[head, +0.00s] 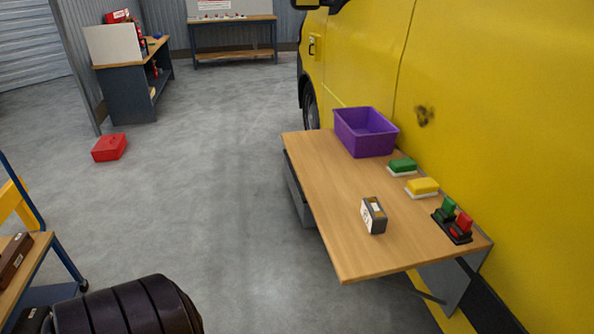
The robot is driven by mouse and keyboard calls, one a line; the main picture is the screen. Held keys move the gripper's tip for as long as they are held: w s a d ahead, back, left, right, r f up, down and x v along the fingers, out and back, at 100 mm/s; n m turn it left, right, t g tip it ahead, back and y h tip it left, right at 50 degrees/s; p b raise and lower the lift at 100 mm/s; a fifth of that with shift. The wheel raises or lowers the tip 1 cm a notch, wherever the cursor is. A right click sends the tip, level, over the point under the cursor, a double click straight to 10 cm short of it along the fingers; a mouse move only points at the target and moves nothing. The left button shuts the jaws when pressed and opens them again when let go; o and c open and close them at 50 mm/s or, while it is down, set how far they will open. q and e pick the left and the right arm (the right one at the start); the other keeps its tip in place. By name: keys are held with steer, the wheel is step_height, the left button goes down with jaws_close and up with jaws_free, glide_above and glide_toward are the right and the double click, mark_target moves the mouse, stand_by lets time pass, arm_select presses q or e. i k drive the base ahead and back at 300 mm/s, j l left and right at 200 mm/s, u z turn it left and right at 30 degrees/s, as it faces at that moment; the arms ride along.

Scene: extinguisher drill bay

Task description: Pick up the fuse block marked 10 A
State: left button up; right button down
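No marking reading 10 A is legible from here. Small coloured blocks that may be fuse blocks are on the wooden shelf table (325,205) beside the yellow vehicle. A green block (403,164) and a yellow block (422,186) each sit on a white base. Nearer the right corner, a black holder (450,230) carries an upright green block (448,207) and a red block (464,222). A grey box-like device (374,215) with a pale label stands left of the holder. Neither of my grippers is in view.
A purple bin (366,133) stands at the table's far end. The yellow vehicle (480,110) walls off the right side. A red case (109,147) lies on the floor at left. A blue-framed cart (35,262) is at lower left. The middle floor is clear.

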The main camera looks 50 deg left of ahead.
mark_target(375, 218)
steer(key=u, duration=1)
steer(key=i+j+u, duration=0.15)
steer(key=j, duration=0.25)
steer(key=i+j+u, duration=0.15)
steer(key=i+j, duration=0.2)
